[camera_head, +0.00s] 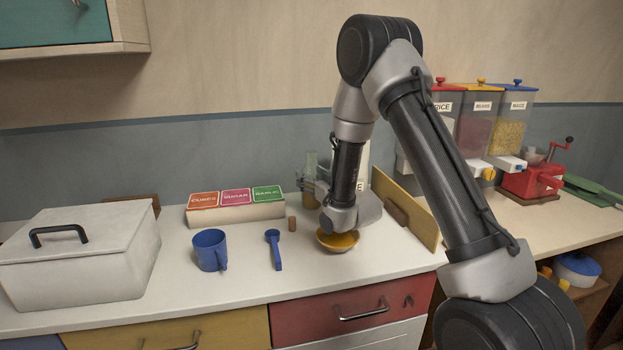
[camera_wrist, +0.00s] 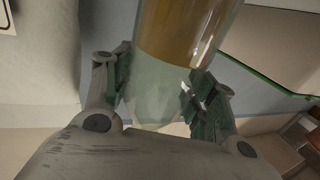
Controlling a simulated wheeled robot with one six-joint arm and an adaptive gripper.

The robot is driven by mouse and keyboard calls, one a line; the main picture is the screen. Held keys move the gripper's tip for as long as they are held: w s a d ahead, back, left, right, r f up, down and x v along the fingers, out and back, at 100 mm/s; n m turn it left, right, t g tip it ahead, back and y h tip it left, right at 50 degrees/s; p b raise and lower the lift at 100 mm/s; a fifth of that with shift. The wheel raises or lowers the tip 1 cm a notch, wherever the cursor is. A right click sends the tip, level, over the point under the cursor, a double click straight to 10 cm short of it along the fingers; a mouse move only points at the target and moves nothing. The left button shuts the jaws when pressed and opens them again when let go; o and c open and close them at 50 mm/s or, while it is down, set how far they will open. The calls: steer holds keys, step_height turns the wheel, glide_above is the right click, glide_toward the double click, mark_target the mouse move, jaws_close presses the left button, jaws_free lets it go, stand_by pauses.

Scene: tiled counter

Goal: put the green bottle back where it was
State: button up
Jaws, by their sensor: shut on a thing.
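The green bottle (camera_wrist: 158,95), pale clear glass with amber liquid, stands between the fingers of my gripper (camera_wrist: 160,98) in the wrist view. My gripper is shut on it. In the head view the bottle (camera_head: 310,164) looks upright near the back of the counter, left of my wrist. My gripper (camera_head: 314,187) crosses it there. I cannot tell whether its base touches the counter.
A bowl (camera_head: 338,246) with orange contents sits in front of my gripper. A blue scoop (camera_head: 274,250), blue mug (camera_head: 210,250), labelled box (camera_head: 236,213) and white lidded bin (camera_head: 80,265) stand to the left. A yellow board (camera_head: 408,210) leans at right; dispensers (camera_head: 478,125) stand beyond.

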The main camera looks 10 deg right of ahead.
steer(key=o, duration=1.5)
steer(key=shift+o, duration=0.2)
